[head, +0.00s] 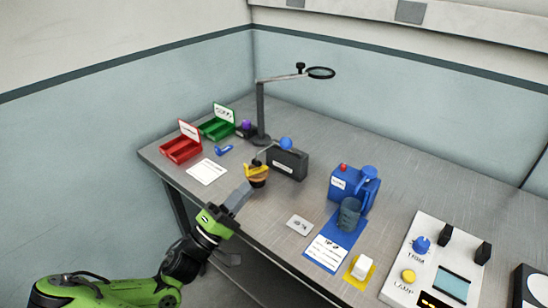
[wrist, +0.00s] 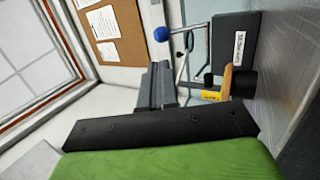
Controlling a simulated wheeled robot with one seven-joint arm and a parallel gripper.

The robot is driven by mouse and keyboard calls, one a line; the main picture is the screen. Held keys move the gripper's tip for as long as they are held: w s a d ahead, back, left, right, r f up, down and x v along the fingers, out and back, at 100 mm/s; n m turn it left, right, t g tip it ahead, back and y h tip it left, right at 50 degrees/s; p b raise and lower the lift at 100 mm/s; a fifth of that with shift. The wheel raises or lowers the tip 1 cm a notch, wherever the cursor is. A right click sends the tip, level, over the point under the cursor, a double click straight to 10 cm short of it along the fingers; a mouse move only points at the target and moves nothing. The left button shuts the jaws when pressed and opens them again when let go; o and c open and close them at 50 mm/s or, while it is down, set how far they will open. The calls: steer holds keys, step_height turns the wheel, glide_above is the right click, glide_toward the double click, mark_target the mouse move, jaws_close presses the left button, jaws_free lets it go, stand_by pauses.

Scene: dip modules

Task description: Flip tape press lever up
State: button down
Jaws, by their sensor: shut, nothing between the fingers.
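The tape press is a dark grey box (head: 288,165) with a white label, on the bench near the back wall. It also shows in the wrist view (wrist: 232,48). Its lever looks like a thin grey rod with a blue ball knob (head: 286,143), also seen in the wrist view (wrist: 161,34). I cannot tell the lever's exact position. A yellow piece (head: 257,169) with a tan and black round part stands at the box's left front. My gripper (head: 248,188) is shut and empty, just in front of the yellow piece, apparently apart from the knob.
A magnifier lamp post (head: 261,115) rises behind the press. A red tray (head: 181,149) and green tray (head: 216,128) stand left, with a white sheet (head: 207,172) in front. A blue machine (head: 347,184) and a control panel (head: 432,258) stand right.

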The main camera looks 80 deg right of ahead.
mark_target(281, 143)
steer(key=x, duration=1.1)
steer(key=shift+s+d+r, duration=0.15)
steer(key=shift+d, duration=0.05)
